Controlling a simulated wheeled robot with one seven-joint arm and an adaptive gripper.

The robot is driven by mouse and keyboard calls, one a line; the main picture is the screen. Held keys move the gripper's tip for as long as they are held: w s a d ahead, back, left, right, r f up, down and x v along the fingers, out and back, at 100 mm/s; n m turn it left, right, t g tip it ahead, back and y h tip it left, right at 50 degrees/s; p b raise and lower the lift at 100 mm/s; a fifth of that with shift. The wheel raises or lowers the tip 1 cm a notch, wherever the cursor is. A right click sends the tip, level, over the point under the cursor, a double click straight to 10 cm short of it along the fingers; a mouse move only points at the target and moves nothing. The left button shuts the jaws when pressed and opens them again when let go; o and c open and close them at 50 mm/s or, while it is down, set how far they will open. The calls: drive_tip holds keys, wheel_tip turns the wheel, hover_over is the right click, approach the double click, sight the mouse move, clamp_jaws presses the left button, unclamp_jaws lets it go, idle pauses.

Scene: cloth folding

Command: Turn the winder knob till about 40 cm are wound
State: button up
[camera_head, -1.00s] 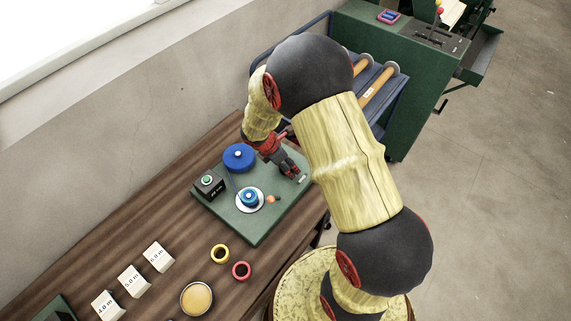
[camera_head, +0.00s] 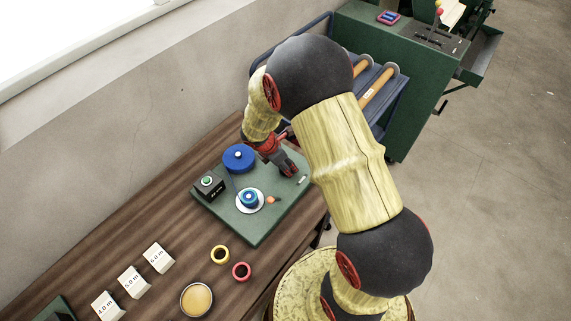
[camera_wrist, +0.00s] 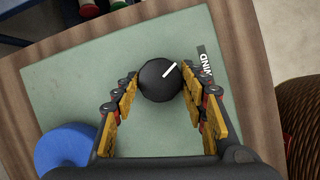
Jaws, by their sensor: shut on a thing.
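The winder knob (camera_wrist: 158,82) is round and black with a white mark on top, seen in the wrist view on the green board. The mark points up and to the right, toward a label reading WIND. My gripper (camera_wrist: 158,90) has its yellow-padded fingers on both sides of the knob and is shut on it. In the head view my gripper (camera_head: 288,168) is at the board's far right corner and hides the knob. A blue spool (camera_head: 239,157) sits on the board (camera_head: 262,228), and a second blue reel (camera_head: 249,197) sits on a white disc.
A black box with a green button (camera_head: 208,185) and a small orange piece (camera_head: 271,199) are on the board.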

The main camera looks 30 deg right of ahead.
drive_tip(key=m+g+p, duration=0.1)
drive_tip(key=m, duration=0.1)
drive_tip(key=shift+w+r+m, duration=0.1)
drive_tip(key=shift+m, duration=0.3)
drive_tip(key=m+g+p, duration=0.1)
drive_tip(key=m+p, duration=0.1)
drive_tip(key=m, duration=0.1)
drive_tip(key=shift+w+m+y, duration=0.1)
drive_tip(key=shift+m+y, duration=0.2)
drive_tip(key=m+g+y+p, duration=0.1)
drive_tip(key=m, duration=0.2)
drive_tip(key=m+g, duration=0.1)
drive_tip(key=m, duration=0.2)
drive_tip(key=shift+w+d+y+p, duration=0.15)
drive_tip(key=shift+y+p, duration=0.2)
drive_tip(key=shift+y, duration=0.05)
drive_tip(key=m+y, duration=0.1)
drive_tip(key=m, duration=0.2)
drive_tip(key=m+y+p, duration=0.1)
drive_tip(key=m, duration=0.2)
drive_tip(key=shift+d+m+g, duration=0.2)
drive_tip(key=shift+m+g, duration=0.2)
drive_tip(key=m+y, duration=0.1)
drive_tip(key=m, duration=0.1)
drive_tip(key=m+y, duration=0.1)
drive_tip(key=m, duration=0.2)
drive_tip(key=shift+d+m+t+p, duration=0.1)
drive_tip(key=shift+m+t+p, duration=0.2)
drive_tip(key=shift+p, duration=0.1)
drive_tip(key=o, duration=1.1)
